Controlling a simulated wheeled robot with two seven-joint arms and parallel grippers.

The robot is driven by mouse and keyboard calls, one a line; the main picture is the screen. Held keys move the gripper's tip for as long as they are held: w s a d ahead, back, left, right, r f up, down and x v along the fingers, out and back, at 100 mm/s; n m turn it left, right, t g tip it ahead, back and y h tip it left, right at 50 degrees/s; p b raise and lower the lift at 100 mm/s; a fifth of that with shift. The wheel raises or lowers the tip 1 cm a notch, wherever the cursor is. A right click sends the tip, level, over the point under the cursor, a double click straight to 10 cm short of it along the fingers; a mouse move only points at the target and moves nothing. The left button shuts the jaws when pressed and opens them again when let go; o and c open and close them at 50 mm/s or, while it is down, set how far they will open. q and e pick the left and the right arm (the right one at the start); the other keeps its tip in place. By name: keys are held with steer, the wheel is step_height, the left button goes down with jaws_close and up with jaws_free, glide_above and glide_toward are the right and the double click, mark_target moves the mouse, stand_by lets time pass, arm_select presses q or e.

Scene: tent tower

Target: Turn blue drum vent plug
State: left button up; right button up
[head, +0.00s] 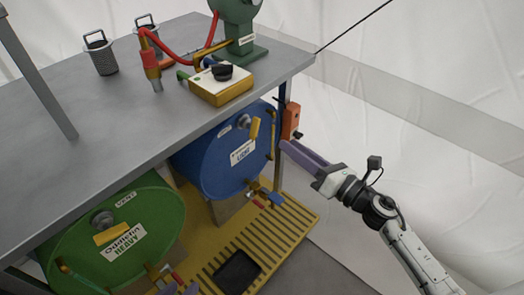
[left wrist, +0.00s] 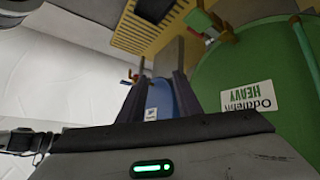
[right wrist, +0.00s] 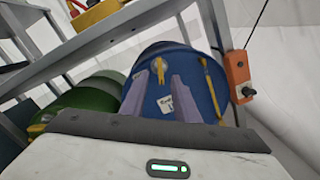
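The blue drum (head: 208,166) lies on its side under the grey bench, its round end facing out. Its vent plug (head: 243,121) is a grey boss with a yellow handle (head: 255,128) near the top of that end. In the right wrist view the yellow handle (right wrist: 153,77) shows between and just beyond the fingertips. My right gripper (right wrist: 161,78) is open and empty, pointing at the drum end; its purple fingers (head: 303,154) appear right of the drum in the head view.
The green drum (head: 160,212) lies left of the blue one with a similar plug. A yellow slatted platform (head: 285,232) is below. An orange box (head: 291,120) hangs on the bench post. The bench top (head: 110,110) overhangs the drums. Open floor lies at right.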

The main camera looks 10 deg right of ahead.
mark_target(258, 128)
steer(key=w+a+n, duration=0.1)
steer(key=w+a, duration=0.1)
steer(key=w, duration=0.1)
steer(key=w+a+n+b, duration=0.1)
steer(key=w+a, duration=0.1)
steer(key=w, duration=0.1)
steer(key=w+a+f+n+g+y, duration=0.1)
steer(key=w+a, duration=0.1)
steer(key=w, duration=0.1)
steer(key=shift+w+n+b, duration=0.25)
steer(key=shift+n+b, duration=0.1)
steer(key=shift+n, duration=0.05)
jaws_close()
